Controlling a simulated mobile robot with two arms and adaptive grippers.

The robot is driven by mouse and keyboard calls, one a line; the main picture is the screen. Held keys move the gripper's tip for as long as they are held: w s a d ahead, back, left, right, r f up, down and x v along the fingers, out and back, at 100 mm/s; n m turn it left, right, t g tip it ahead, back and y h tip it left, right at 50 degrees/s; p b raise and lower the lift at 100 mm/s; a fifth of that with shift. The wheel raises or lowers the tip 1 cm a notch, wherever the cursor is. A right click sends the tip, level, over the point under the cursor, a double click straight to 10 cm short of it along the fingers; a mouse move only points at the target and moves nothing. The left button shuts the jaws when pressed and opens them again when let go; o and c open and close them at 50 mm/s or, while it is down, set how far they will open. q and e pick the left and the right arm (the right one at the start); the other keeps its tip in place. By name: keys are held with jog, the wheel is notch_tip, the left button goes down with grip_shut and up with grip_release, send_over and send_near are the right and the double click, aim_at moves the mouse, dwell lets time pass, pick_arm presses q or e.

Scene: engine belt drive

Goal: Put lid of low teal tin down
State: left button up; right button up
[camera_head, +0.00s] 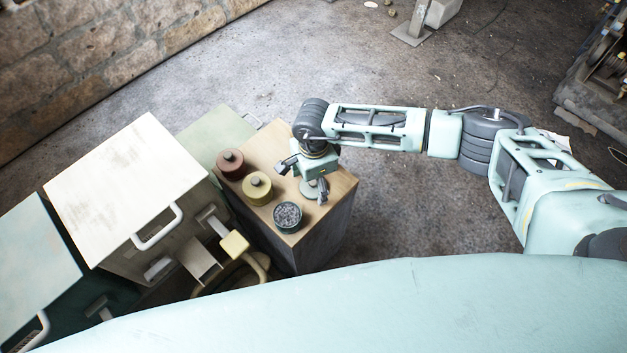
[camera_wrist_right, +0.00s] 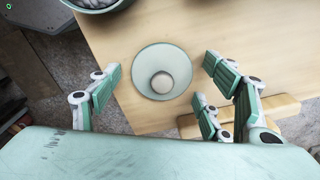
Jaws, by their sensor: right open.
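The low teal tin (camera_head: 288,229) stands uncovered on the wooden cabinet top, filled with small grey pieces. Part of its rim shows at the top of the right wrist view (camera_wrist_right: 97,8). Its pale teal round lid (camera_wrist_right: 143,82) with a grey knob lies flat on the wood beside the tin. In the head view the lid (camera_head: 309,189) is partly hidden under my right gripper. My right gripper (camera_head: 303,178) is open above the lid. In the wrist view its fingers (camera_wrist_right: 163,72) stand apart on either side of the lid, not touching it. My left gripper is not in view.
A yellow lidded tin (camera_head: 257,189) and a red lidded tin (camera_head: 231,164) stand in a row with the teal tin on the wooden cabinet (camera_head: 340,188). A white cabinet (camera_head: 125,190) with handles stands to the left. Floor right of the wooden cabinet is clear.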

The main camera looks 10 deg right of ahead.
aim_at(314, 182)
notch_tip(314, 182, up, 12)
jog(key=shift+r+b, duration=0.15)
jog(key=shift+b, duration=0.25)
dwell(0.5)
